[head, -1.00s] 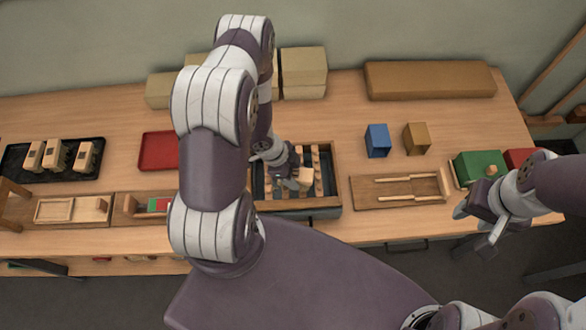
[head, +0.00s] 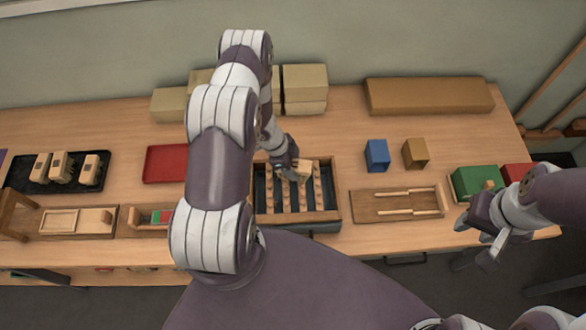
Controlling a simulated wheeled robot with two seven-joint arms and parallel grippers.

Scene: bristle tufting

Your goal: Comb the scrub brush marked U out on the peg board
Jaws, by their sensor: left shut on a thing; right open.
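My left gripper (head: 289,170) is shut on a small light wooden scrub brush (head: 304,171) and holds it over the back part of the peg board. The letter on this brush is too small to read. The peg board (head: 329,216) is a dark wooden-rimmed frame with rows of light pegs, in the middle of the table. Whether the bristles touch the pegs I cannot tell. My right gripper (head: 477,235) is open and empty at the table's front edge on the right.
Several similar brushes (head: 62,165) stand on a black tray (head: 96,184) at the left. A red tray (head: 165,164) lies left of the peg board. Blue (head: 377,155) and brown (head: 415,154) blocks and a wooden tray with two sticks (head: 398,217) lie to its right.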

